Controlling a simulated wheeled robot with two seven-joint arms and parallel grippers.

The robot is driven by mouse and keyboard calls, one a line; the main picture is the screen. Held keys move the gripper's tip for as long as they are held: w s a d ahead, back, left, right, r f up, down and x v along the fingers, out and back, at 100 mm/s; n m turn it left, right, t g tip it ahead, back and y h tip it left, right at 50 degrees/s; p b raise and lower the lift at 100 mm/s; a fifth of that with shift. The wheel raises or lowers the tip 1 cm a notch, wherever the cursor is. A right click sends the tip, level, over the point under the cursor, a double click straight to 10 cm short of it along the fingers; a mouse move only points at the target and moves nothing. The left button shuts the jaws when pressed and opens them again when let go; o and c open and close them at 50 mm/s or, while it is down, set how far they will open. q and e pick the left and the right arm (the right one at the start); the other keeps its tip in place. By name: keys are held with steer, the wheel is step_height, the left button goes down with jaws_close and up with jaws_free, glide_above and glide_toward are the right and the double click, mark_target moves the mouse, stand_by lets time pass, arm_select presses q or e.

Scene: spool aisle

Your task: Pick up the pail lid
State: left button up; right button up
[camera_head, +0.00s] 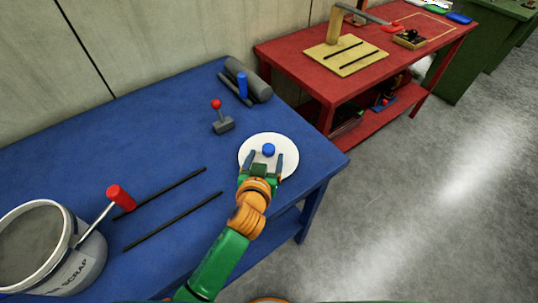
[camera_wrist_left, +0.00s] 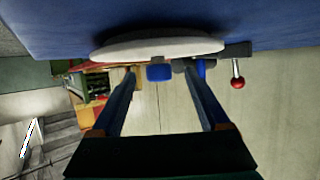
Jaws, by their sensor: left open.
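The pail lid (camera_head: 288,168) is a white disc with a blue knob (camera_head: 268,150) at its middle. It lies at the right end of the blue table. My left gripper (camera_head: 264,160) is open, with its fingers pointing towards the knob over the lid. In the left wrist view the lid (camera_wrist_left: 160,48) shows edge-on, and its knob (camera_wrist_left: 160,73) appears between the two open fingers, beyond their tips. The pail (camera_head: 80,265) stands at the table's left end, grey with a white rim. My right gripper is in neither view.
On the blue table (camera_head: 150,110) are a red-handled tool (camera_head: 118,198), two dark rods (camera_head: 175,220), a red-knobbed lever (camera_head: 222,122) and a grey cylinder (camera_head: 248,80). A red table (camera_head: 290,50) stands beyond. Open floor lies right.

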mark_target(268, 153)
arm_select(q)
steer(key=x, duration=0.4)
steer(key=shift+w+d, duration=0.15)
steer(key=shift+r, duration=0.1)
steer(key=shift+c, duration=1.1)
jaws_close()
